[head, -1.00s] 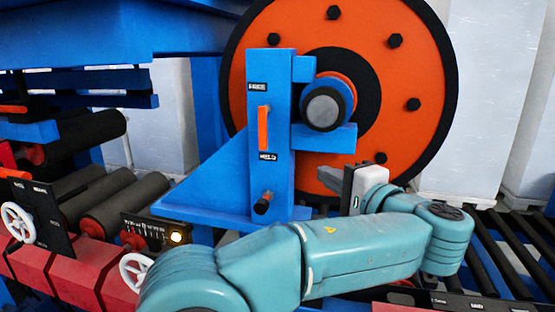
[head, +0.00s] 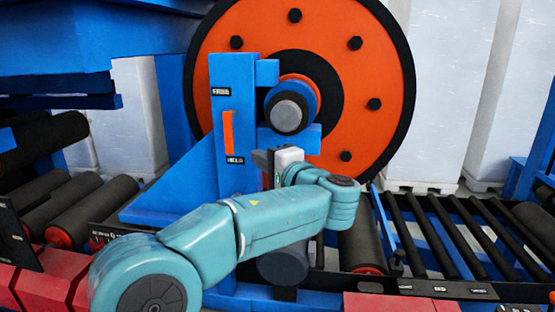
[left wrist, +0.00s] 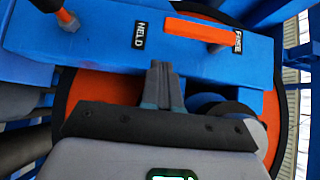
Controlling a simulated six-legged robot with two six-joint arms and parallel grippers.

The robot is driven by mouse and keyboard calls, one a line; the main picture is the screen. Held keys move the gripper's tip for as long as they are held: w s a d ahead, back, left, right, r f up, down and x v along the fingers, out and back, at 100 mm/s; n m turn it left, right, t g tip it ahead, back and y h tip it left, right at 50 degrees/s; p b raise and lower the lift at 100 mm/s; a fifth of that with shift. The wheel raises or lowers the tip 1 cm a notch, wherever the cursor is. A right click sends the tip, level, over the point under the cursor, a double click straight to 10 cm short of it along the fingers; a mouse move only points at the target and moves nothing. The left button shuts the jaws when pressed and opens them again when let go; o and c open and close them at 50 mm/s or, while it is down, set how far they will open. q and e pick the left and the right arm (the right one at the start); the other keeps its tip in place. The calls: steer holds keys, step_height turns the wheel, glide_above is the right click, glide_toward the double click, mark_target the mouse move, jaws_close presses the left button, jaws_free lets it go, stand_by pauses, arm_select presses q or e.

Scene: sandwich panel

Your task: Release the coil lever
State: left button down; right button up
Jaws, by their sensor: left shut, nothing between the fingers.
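The blue post (head: 253,92) stands in front of the orange coil disc (head: 213,65). On its face is an upright orange bar (head: 228,132) between two labels, the lower reading HELD (head: 235,160). In the left wrist view the orange bar (left wrist: 197,30) lies between HELD (left wrist: 139,35) and what looks like FREE (left wrist: 237,41). Past HELD is a dark grip with an orange end (left wrist: 66,17); my arm hides that spot in the head view. My left gripper (head: 264,160) is shut and empty beside the post's right edge, apart from the bar. My right gripper is out of view.
A grey-ended blue shaft (head: 287,112) sticks out just above my left gripper. Dark rollers (head: 92,208) lie at the left and a roller conveyor (head: 440,235) at the right. Red blocks (head: 52,280) line the front left.

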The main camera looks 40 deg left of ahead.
mark_target(231, 131)
arm_select(q)
steer(key=s+a, duration=0.2)
steer(key=a, duration=0.1)
steer(key=shift+a+p, duration=0.1)
steer(key=shift+p, duration=0.25)
steer(key=shift+w, duration=0.1)
steer(key=shift+s+a+f+m+b, duration=0.2)
steer(key=shift+f+m+b, duration=0.1)
steer(key=shift+b, duration=0.4)
